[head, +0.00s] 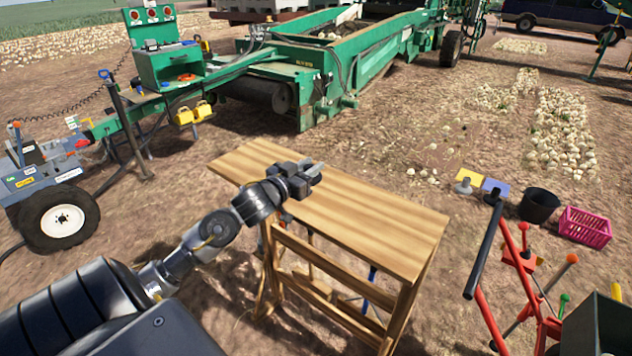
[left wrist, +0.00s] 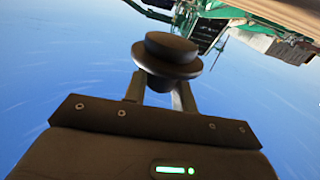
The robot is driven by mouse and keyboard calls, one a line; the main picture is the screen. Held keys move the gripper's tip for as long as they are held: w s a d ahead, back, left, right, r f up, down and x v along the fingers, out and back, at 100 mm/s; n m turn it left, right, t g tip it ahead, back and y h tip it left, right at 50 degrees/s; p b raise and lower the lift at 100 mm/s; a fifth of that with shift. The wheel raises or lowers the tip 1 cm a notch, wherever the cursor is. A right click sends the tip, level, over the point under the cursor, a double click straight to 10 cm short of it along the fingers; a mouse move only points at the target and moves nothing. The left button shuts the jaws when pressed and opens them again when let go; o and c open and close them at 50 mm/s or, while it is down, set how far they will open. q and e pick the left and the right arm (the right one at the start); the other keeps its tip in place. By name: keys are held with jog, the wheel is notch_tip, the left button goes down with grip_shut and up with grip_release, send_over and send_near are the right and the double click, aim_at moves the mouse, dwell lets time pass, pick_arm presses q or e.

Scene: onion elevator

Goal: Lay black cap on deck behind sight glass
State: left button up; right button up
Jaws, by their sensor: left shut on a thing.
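The black cap (left wrist: 168,55) shows in the left wrist view as a dark round disc with a smaller round top. My left gripper (left wrist: 160,88) is shut on it, one finger at each side. In the head view my left gripper (head: 314,170) is over the wooden bench (head: 370,215), near its back left part. I cannot make out the cap apart from the dark gripper there. I cannot pick out a sight glass or say which surface is the deck. My right gripper is not in view.
The bench top is bare to the right of the gripper. A green machine (head: 330,75) with a control box (head: 168,65) stands behind. A grey wheeled unit (head: 45,180) is at left. A red frame (head: 520,280), black bucket (head: 540,205) and pink crate (head: 585,227) are at right.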

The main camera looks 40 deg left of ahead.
aim_at(315, 182)
pick_arm(q)
jog(key=shift+w+d+f, duration=0.4)
jog(key=shift+d+f, duration=0.1)
jog(key=shift+f, duration=0.25)
jog(key=shift+f+p, duration=0.55)
jog(key=shift+f, duration=1.1)
jog(key=o, duration=1)
